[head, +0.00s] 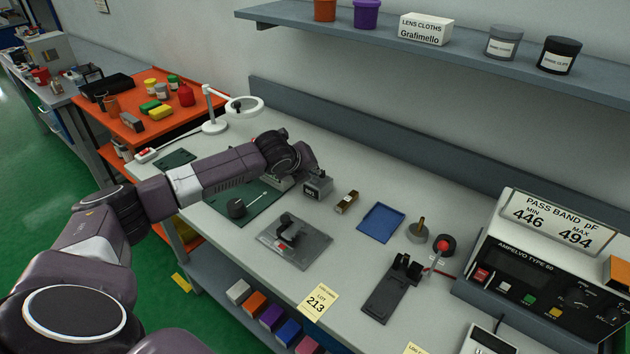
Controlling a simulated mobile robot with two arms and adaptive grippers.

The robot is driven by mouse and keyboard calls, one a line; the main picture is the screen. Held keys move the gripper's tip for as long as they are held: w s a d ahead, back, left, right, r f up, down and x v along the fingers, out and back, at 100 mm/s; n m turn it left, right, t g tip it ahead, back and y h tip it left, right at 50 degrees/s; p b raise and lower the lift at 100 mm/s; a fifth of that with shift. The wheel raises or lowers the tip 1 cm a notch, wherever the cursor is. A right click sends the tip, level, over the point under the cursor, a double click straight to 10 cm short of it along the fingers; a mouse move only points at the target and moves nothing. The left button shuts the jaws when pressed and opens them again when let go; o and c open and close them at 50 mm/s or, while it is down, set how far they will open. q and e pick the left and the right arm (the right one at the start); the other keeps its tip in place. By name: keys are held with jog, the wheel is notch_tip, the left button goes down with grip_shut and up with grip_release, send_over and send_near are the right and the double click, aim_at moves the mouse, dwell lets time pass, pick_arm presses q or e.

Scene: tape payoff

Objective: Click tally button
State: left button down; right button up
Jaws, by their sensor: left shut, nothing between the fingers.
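A small grey box-shaped device with a dark front window (318,189), which looks like the tally counter, stands on the bench near the middle of the picture. My left arm reaches in from the left, and my left gripper (308,171) is right above and behind this device. The gripper's fingers are small and dark here and look closed with nothing held. I cannot tell whether the fingertips touch the device's top, and a button there cannot be made out. My right gripper is not in view.
Right of the device are a small brown block (347,202), a blue tray (381,222) and a brass-topped weight (418,232). A grey fixture (296,240) stands in front. A magnifier lamp (214,125) is behind my arm. A meter (540,275) fills the right end.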

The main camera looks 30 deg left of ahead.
aim_at(314, 182)
pick_arm(q)
jog(key=shift+f, duration=0.15)
jog(key=shift+f, duration=0.25)
jog(key=shift+s+f, duration=0.1)
jog(key=shift+f, duration=0.5)
dwell(0.8)
jog(key=shift+r+p, duration=0.95)
jog(key=shift+p, duration=0.45)
notch_tip(314, 182, up, 5)
jog(key=p, duration=0.5)
jog(key=shift+r+p, duration=0.1)
jog(key=shift+p, duration=0.25)
